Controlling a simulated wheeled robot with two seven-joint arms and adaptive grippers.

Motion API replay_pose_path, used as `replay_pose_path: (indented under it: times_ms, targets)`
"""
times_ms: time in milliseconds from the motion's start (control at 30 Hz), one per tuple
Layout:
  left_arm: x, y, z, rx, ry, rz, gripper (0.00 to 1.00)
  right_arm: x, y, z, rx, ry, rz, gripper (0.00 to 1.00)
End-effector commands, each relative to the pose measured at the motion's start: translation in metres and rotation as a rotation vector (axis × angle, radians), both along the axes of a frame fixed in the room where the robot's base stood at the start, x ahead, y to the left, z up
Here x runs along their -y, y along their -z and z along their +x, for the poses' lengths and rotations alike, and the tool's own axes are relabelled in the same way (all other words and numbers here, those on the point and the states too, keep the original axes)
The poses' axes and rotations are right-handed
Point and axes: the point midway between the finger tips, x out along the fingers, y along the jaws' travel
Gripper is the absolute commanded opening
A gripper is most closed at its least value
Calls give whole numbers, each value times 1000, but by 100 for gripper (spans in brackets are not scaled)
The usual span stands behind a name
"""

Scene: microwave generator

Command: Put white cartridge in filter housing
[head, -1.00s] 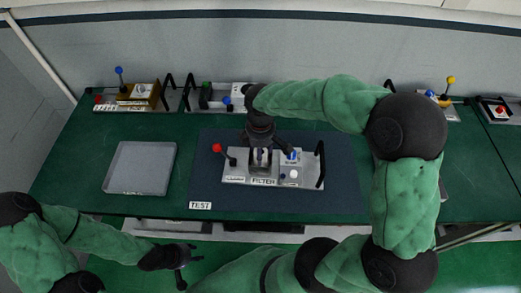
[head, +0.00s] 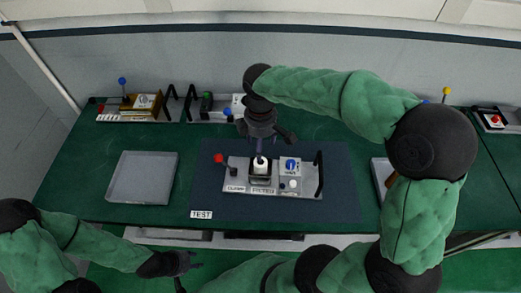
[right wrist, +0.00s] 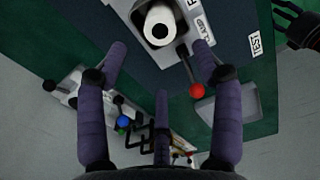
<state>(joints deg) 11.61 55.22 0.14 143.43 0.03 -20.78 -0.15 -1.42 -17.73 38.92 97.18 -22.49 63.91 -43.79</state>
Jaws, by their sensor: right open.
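The white cartridge (head: 261,166) stands in the dark filter housing (head: 261,181) at the middle of the grey FILTER fixture (head: 238,186). In the right wrist view the cartridge (right wrist: 160,20) shows its round end with a dark hole, inside the dark housing rim. My right gripper (head: 262,145) is above and behind the cartridge in the head view. Its fingers are spread and empty in the right wrist view (right wrist: 160,80), apart from the cartridge. My left gripper (head: 190,273) is low in front of the table, fingers apart and empty. How deep the cartridge sits cannot be told.
The fixture has a red-knobbed clamp lever (head: 219,158), a blue knob (head: 291,164) and a black handle (head: 319,174). It stands on a dark TEST mat (head: 215,170). An empty grey tray (head: 142,178) lies left. Several devices line the table's back edge.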

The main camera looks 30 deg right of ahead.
Motion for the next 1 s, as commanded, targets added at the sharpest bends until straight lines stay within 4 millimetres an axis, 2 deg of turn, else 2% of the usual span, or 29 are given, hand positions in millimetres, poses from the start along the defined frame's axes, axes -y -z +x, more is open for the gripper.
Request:
replay_pose_path:
  times_ms: [100,267,1000]
  targets:
    - [0,-4,0,0,0,0,40,0,-15,0,1,-1,-1,67]
    - [0,-5,0,0,0,0,40,0,-23,0,1,-1,-1,67]
    - [0,-4,0,0,0,0,40,0,-23,0,0,0,0,67]
